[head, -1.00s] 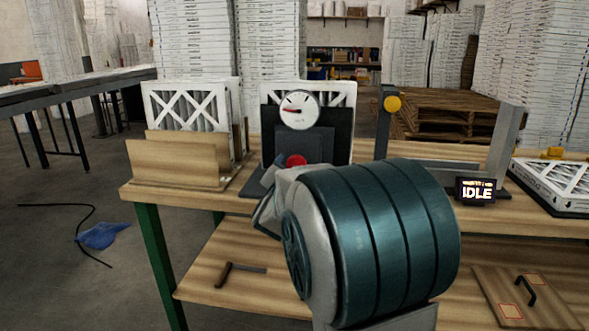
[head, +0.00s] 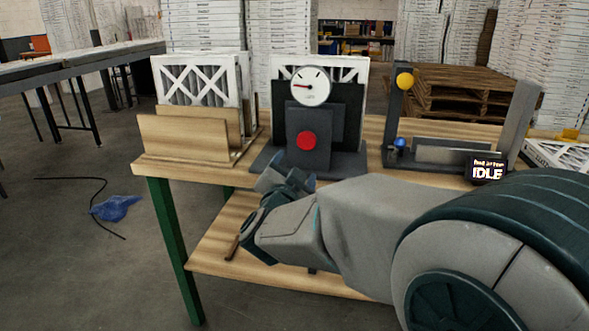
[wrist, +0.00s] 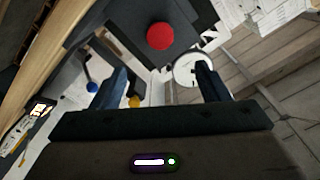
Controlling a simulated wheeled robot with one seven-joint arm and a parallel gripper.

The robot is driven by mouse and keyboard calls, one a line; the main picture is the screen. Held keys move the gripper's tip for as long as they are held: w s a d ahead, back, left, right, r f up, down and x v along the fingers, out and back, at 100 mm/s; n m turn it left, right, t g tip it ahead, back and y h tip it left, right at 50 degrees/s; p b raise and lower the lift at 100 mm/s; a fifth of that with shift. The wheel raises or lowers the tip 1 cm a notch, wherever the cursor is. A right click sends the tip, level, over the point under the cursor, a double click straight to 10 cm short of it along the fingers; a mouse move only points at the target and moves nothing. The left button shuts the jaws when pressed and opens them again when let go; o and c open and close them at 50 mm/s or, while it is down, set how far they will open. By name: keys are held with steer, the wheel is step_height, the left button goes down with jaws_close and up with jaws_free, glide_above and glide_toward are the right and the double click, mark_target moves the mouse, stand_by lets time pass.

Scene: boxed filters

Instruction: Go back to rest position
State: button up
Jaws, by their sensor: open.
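My gripper (head: 278,183) is in front of the workbench (head: 148,172), just left of and below the red button (head: 307,141) on the dark gauge stand (head: 293,120). In the wrist view my gripper (wrist: 160,88) has its two dark blue fingers spread apart with nothing between them. The red button (wrist: 160,36) shows beyond the fingertips, apart from them. My arm reaches in from the right and hides part of the bench front and the lower shelf.
A wooden rack (head: 185,135) with white-framed filters (head: 195,80) stands at the bench's left end. Right of the gauge (head: 311,86) are a metal frame fixture (head: 445,150) and an IDLE display (head: 486,169). The floor at left is open, with a blue cloth (head: 115,208) and cable.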

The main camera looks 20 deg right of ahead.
steer(key=s+a+r+n+g+y+p, duration=0.1)
steer(key=s+a+n+g+y+p, duration=0.2)
steer(key=a+n+y+p, duration=0.7)
steer(key=s+f+n+g+p, duration=0.1)
steer(key=s+n+g+p, duration=0.2)
steer(key=s+g, duration=0.6)
steer(key=s+p, duration=0.1)
steer(key=s, duration=0.7)
steer(key=shift+s+d+n+p, duration=0.3)
steer(key=shift+d, duration=0.1)
